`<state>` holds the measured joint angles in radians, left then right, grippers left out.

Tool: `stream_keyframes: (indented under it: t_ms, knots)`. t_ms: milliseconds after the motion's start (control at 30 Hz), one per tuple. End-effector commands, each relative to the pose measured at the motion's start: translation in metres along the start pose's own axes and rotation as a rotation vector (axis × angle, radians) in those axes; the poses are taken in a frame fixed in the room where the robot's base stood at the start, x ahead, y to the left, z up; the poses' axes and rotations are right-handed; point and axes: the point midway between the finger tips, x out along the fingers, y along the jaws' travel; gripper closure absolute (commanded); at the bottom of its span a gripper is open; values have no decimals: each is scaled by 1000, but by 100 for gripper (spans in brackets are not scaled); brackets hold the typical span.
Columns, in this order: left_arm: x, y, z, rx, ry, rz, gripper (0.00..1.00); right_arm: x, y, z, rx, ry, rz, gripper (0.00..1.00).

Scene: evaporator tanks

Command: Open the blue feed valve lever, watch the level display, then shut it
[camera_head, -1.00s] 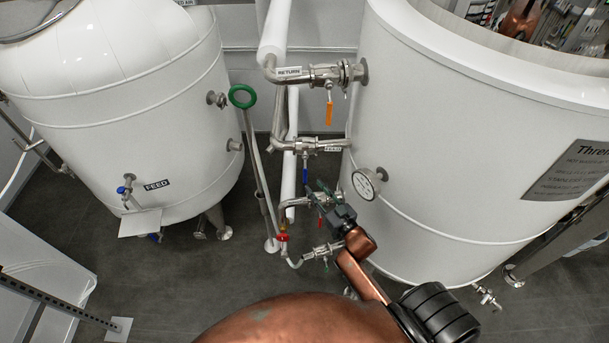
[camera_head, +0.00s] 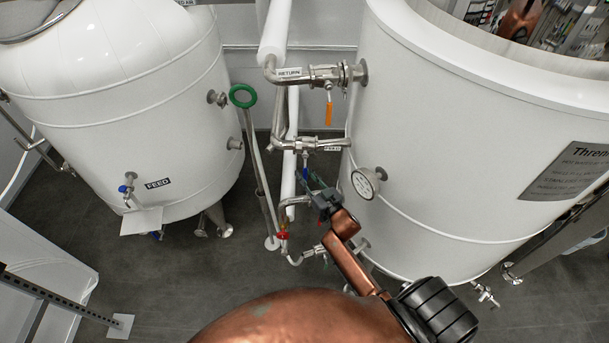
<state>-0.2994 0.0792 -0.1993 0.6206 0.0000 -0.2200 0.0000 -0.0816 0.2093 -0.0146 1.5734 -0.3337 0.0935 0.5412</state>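The blue feed valve lever (camera_head: 305,160) hangs below the pipe labelled FEED (camera_head: 320,145), between the two white tanks. My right gripper (camera_head: 309,183) reaches up from below, with its fingertips at the lever's lower end and hiding part of it. I cannot tell whether they touch the lever or whether the fingers are open or shut. No level display can be made out; a round dial gauge (camera_head: 365,183) sits on the right tank. My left gripper is not in view.
An orange lever (camera_head: 328,112) hangs below the RETURN pipe (camera_head: 290,73). A green ring handle (camera_head: 242,96) on a long rod stands left of the pipes. Lower pipework with a red part (camera_head: 283,236) lies left of my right arm. The right tank (camera_head: 450,140) is close beside that arm.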

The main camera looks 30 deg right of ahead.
Motion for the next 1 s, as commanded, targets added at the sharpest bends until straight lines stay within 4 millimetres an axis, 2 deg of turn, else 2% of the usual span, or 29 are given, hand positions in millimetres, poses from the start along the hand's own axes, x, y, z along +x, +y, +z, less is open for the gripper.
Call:
stream_keyframes:
  t_ms: [67, 300, 1000]
  knots:
    - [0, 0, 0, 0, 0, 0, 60, 0, 0, 0, 0, 0, 0, 83]
    - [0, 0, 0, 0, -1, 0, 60, 0, 0, 0, 0, 0, 0, 100]
    - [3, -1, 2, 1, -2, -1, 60, 1, -2, 1, 16, 11, -1, 100]
